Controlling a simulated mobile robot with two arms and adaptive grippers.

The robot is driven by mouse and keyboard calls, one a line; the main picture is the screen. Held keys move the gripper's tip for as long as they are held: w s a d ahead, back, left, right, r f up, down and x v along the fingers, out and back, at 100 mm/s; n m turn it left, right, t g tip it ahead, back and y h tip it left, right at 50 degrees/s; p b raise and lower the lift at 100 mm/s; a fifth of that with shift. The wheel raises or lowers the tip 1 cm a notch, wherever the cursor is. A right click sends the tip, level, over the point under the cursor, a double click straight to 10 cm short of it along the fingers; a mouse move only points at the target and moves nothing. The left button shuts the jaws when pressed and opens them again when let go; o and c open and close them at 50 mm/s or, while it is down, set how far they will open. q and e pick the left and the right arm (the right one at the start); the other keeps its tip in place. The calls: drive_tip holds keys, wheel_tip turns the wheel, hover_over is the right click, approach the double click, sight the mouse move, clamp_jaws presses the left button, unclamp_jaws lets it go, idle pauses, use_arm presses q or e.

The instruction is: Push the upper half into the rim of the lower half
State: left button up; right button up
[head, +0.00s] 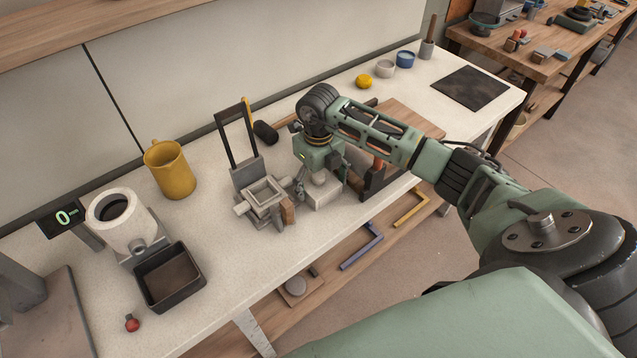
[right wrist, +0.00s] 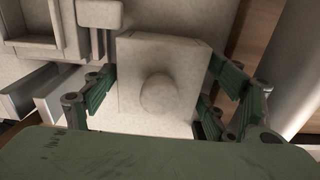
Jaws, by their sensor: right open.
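A pale grey block with a round knob on top (head: 322,196), seemingly the upper half, stands on the white bench. Its top face fills the middle of the right wrist view (right wrist: 135,65). A grey square frame with an open middle (head: 266,191), seemingly the lower half, stands just to its left, apart from it. A corner of the frame shows at the upper left of the right wrist view (right wrist: 35,48). My right gripper (head: 318,178) is open over the block, with green fingers on either side of it (right wrist: 155,105). Finger contact cannot be told. My left gripper is not in view.
A dark upright frame (head: 228,133) stands behind the grey frame, and a small brown block (head: 287,210) is at its right front. A board (head: 410,118) lies to the right. A yellow jug (head: 170,170) and black tray (head: 168,277) are left. The bench's front edge is close.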

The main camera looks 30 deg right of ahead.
drive_tip(key=shift+c, duration=1.2)
drive_tip(key=c, duration=0.8)
drive_tip(key=shift+c, duration=0.7)
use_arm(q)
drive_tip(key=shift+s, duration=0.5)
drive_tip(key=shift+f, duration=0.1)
use_arm(e)
drive_tip(key=shift+r, duration=0.15)
